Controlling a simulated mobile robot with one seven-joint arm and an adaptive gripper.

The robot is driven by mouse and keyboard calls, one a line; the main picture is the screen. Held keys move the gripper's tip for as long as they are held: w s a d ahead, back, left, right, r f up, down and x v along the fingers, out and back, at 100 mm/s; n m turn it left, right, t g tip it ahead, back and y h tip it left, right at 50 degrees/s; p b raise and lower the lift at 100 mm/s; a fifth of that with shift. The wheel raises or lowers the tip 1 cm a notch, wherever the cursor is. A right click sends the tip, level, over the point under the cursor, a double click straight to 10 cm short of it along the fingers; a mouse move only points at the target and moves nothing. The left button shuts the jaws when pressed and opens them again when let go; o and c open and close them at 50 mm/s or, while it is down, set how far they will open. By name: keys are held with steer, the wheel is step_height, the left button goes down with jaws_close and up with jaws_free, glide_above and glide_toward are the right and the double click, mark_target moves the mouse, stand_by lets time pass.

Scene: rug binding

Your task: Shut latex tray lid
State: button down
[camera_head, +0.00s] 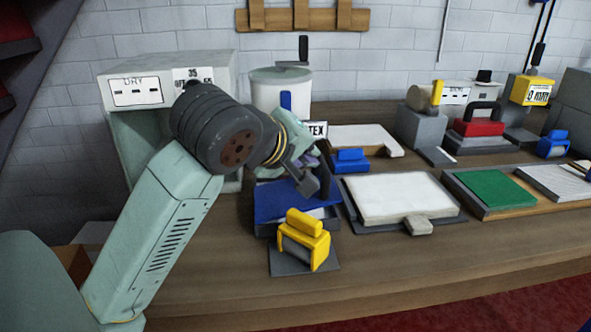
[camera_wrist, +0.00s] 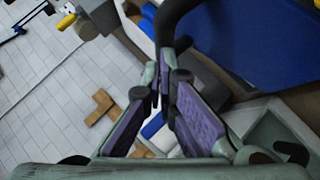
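The latex tray stands on the bench with its blue lid (camera_head: 275,203) over it. The lid looks raised, with a pale strip of the tray (camera_head: 324,212) showing below its front right edge. My gripper (camera_head: 311,183) is over the lid's right side, beside a dark upright handle (camera_head: 323,181). In the wrist view, the blue lid (camera_wrist: 265,45) fills the upper right. The black curved handle (camera_wrist: 179,18) reaches down to my fingertips (camera_wrist: 162,75). The tips are close together, but whether they grip the handle is unclear. The far part of the tray is hidden behind my gripper.
A yellow-handled roller (camera_head: 304,243) stands in front of the tray. A pale slab (camera_head: 400,196) on a dark base lies to the right. A white bucket (camera_head: 268,92) and a LATEX sign (camera_head: 316,130) stand behind. The front bench strip is clear.

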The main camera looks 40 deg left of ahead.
mark_target(321, 164)
steer(key=shift+w+d+f+m+g+y+b, duration=0.15)
steer(key=shift+w+d+f+b, duration=0.15)
steer(key=shift+f+b, duration=0.3)
steer(key=shift+w+d+f+m+g+y+b, duration=0.15)
steer(key=shift+w+d+f+b, duration=0.1)
steer(key=shift+f+b, duration=0.3)
steer(key=shift+w+d+f+b, duration=0.2)
steer(key=shift+w+b, duration=0.1)
steer(key=shift+b, duration=0.3)
steer(key=shift+r, duration=0.15)
